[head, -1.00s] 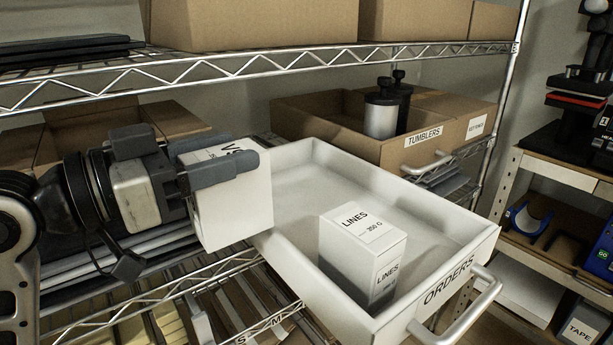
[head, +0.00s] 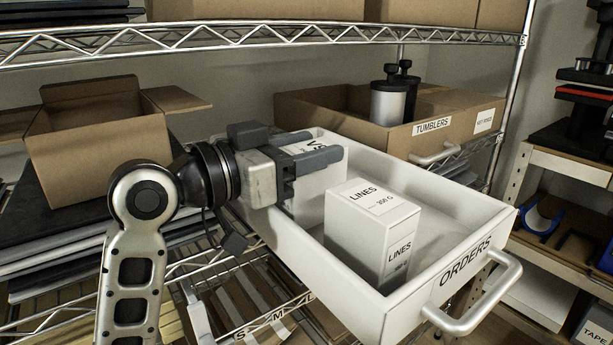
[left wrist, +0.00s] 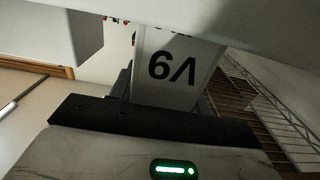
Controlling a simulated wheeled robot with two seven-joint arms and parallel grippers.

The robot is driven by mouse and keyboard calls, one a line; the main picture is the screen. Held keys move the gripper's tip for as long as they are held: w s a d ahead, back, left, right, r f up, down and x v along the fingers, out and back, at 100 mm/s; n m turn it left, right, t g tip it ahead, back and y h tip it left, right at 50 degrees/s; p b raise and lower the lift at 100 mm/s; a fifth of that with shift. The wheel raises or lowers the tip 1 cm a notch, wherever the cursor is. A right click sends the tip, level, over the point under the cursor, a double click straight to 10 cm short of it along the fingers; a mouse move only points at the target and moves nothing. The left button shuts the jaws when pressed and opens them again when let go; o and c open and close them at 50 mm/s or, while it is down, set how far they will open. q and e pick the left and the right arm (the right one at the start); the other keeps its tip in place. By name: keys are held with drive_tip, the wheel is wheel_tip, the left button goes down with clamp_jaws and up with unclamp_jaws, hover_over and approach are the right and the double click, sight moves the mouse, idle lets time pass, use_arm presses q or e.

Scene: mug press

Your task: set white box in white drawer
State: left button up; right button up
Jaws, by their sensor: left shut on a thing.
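The white drawer (head: 366,288), labelled ORDERS, is pulled out from the wire shelf. A white box marked LINES (head: 372,228) stands upright inside it, near the front. My left gripper (head: 318,158) is shut on another white box (head: 312,192), behind the LINES box and over the drawer's left rear part. The fingers hide part of the held box, and I cannot tell if it touches the drawer floor. My right gripper is not in view.
A cardboard TUMBLERS bin (head: 400,130) with dark-lidded canisters (head: 388,103) stands behind the drawer. An open cardboard box (head: 85,150) sits at the left. A wire shelf edge (head: 270,40) runs above. The drawer's right part is free.

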use_arm(q)
drive_tip(key=shift+f+b, duration=0.4)
drive_tip(key=shift+f, duration=0.55)
drive_tip(key=shift+r, duration=0.15)
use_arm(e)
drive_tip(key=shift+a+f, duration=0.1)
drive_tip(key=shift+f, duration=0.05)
use_arm(q)
drive_tip(key=o, duration=1.2)
drive_tip(key=b+v, duration=0.1)
drive_tip(key=v, duration=1.1)
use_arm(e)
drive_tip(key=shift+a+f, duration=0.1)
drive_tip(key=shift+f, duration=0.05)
